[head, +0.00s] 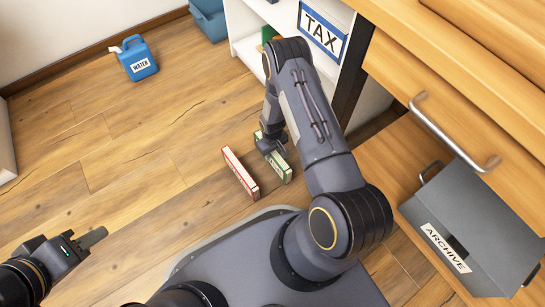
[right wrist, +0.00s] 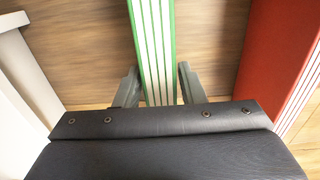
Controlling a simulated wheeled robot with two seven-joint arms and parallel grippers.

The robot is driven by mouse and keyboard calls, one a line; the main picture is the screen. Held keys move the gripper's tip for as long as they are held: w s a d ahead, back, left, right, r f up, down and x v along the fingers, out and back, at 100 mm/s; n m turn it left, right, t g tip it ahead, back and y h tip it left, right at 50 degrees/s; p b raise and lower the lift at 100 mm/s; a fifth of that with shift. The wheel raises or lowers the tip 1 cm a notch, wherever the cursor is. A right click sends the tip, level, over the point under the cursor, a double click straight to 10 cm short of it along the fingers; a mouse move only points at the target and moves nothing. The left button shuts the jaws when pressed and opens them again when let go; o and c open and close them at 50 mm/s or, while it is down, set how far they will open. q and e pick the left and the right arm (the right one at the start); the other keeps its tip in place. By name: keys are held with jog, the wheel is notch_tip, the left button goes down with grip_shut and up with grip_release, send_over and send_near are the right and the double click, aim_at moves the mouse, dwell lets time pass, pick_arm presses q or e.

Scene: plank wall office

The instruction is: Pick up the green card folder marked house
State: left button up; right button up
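The green card folder (head: 283,166) stands on its edge on the wooden floor, partly hidden by my right gripper (head: 268,146). Its marking cannot be read. In the right wrist view, the green folder (right wrist: 153,45) shows its striped pale edge between the two fingers of my right gripper (right wrist: 158,84). The fingers straddle it, with a narrow gap at the right finger, so it looks open around the folder. My left gripper (head: 86,243) is at the lower left, far from the folder; its finger opening is not clear.
A red folder (head: 240,173) stands close left of the green one, also in the right wrist view (right wrist: 278,50). A white shelf (head: 247,50) with a TAX sign is behind. A grey ARCHIVE box (head: 478,225) lies right.

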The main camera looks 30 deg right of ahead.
grip_shut()
jog(key=shift+r, duration=0.15)
